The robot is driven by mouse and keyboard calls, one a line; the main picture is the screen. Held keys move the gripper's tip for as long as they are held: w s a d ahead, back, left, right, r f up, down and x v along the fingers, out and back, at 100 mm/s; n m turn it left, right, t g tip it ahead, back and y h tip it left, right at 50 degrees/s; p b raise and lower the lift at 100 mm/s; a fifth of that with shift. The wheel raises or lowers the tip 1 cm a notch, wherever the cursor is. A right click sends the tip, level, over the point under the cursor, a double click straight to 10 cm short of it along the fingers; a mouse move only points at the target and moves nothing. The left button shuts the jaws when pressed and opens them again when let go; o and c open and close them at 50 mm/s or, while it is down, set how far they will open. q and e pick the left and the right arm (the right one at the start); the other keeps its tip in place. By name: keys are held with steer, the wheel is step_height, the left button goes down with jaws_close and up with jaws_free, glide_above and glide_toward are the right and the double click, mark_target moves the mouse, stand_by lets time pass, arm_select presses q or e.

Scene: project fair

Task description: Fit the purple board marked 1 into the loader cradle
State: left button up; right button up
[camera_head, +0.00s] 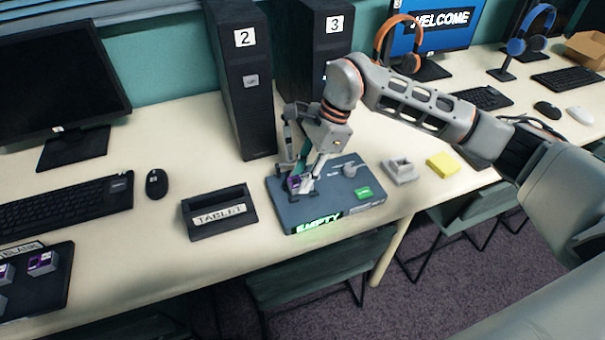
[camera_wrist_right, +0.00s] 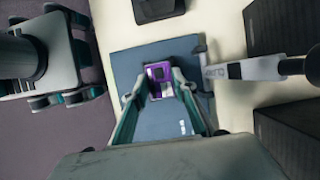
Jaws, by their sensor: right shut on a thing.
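The loader (camera_head: 340,209) is a flat blue-grey box on the table, with a lit green EMPTY sign (camera_head: 320,224) on its front. My right gripper (camera_head: 301,183) is low over the loader's left part, pointing down. It is shut on the purple board (camera_head: 294,181). In the right wrist view the purple board (camera_wrist_right: 158,73) sits between the fingertips (camera_wrist_right: 160,88), over the loader's blue top (camera_wrist_right: 128,65). Its number is not legible. The board and fingers hide the cradle, so I cannot tell whether the board touches it. My left gripper is not in the head view.
A black TABLET stand (camera_head: 219,212) is left of the loader. Black towers 2 (camera_head: 245,80) and 3 (camera_head: 331,45) stand behind it. A grey block (camera_head: 400,171) and a yellow block (camera_head: 442,164) lie to its right. A BLANK tray (camera_head: 50,285) is at the far left.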

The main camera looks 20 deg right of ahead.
steer(key=shift+f, duration=0.5)
stand_by(0.4)
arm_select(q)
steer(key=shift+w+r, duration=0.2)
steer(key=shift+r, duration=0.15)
arm_select(e)
steer(key=shift+f, duration=0.1)
stand_by(1.1)
steer(key=o, duration=1.2)
steer(key=shift+c, duration=0.2)
steer(key=shift+r+p, duration=1.2)
steer(key=shift+r, duration=0.65)
steer(key=shift+r+p, duration=0.95)
steer(key=shift+r, duration=0.75)
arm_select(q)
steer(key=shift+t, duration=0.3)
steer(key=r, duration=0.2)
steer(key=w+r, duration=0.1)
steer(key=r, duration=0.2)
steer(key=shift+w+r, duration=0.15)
